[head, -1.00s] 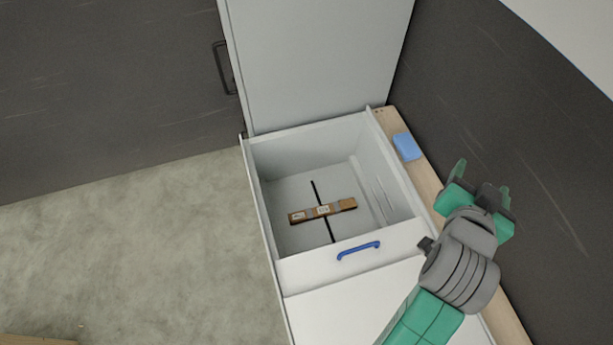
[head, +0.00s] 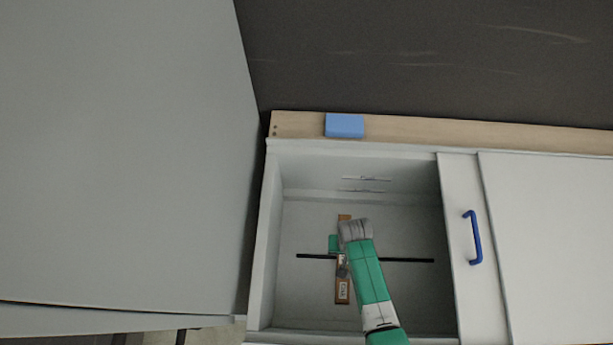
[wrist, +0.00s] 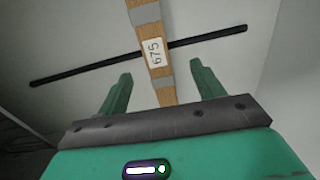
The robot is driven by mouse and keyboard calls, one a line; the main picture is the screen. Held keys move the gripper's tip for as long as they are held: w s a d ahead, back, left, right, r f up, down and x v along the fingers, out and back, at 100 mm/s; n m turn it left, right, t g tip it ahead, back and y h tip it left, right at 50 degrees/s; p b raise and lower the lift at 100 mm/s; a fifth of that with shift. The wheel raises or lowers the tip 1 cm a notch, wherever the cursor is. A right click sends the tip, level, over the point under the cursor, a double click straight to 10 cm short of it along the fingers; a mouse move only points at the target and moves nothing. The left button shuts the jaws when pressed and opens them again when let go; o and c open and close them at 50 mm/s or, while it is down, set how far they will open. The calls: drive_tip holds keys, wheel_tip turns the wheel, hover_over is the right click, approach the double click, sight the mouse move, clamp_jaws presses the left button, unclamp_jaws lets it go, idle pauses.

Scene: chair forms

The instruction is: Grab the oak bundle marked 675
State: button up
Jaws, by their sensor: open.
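The oak bundle (head: 342,291) is a slim brown bar with grey bands and a white label. It lies on the floor of the white bin (head: 266,240), across a black strip. In the wrist view the bundle (wrist: 144,17) carries a label (wrist: 155,52) reading 675. My gripper (wrist: 156,84) is open, with one green finger on each side of the bundle and the fingers apart from it. In the head view my gripper (head: 335,246) is over the bundle, and my arm hides its middle part.
The black strip (head: 405,260) crosses the bin floor. White walls enclose the bin. A sliding lid with a blue handle (head: 474,238) is at the right. A blue block (head: 344,125) sits on the wooden ledge (head: 430,131) behind. A tall grey panel (head: 120,150) stands at left.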

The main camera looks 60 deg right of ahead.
drive_tip(key=shift+s+d+f, duration=0.1)
drive_tip(key=shift+s, duration=0.2)
drive_tip(key=shift+s+d+f, duration=0.15)
drive_tip(key=shift+s+d, duration=0.05)
drive_tip(key=shift+s, duration=0.05)
drive_tip(key=f+b, duration=0.1)
drive_tip(key=f, duration=0.2)
drive_tip(key=f+b, duration=0.2)
drive_tip(key=f, duration=0.2)
drive_tip(key=shift+w+a+f, duration=0.1)
drive_tip(key=shift+w+f, duration=0.1)
drive_tip(key=c, duration=1.3)
drive_tip(key=shift+o, duration=0.2)
drive_tip(key=shift+r, duration=0.15)
